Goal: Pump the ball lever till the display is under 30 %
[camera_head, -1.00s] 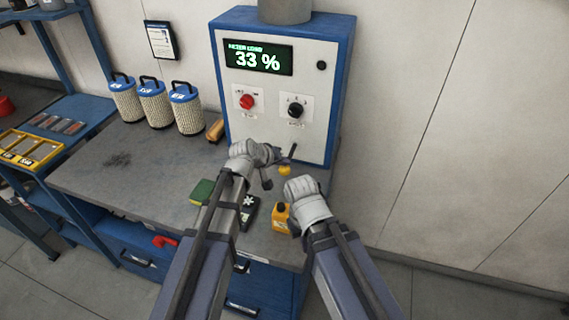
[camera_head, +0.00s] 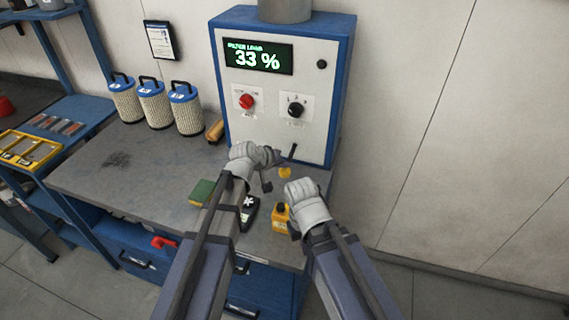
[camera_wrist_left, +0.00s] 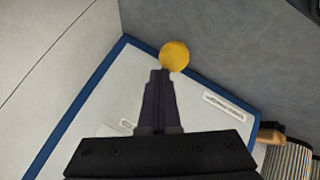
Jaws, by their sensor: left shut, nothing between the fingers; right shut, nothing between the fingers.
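The lever's yellow ball (camera_head: 285,172) stands out low from the front of the blue-and-white cabinet (camera_head: 318,110). The cabinet's display (camera_head: 258,57) reads 33 %. My left gripper (camera_head: 281,159) is shut and empty, close by the ball. In the left wrist view its closed fingertips (camera_wrist_left: 160,74) end right at the ball (camera_wrist_left: 174,56); I cannot tell whether they touch. My right gripper (camera_head: 292,190) is shut and empty, lower and to the right of the ball; its fingers are mostly hidden by its own wrist.
A red knob (camera_head: 246,101) and a black knob (camera_head: 296,109) sit on the panel. Several filter cartridges (camera_head: 187,110) line the back of the bench (camera_head: 115,185).

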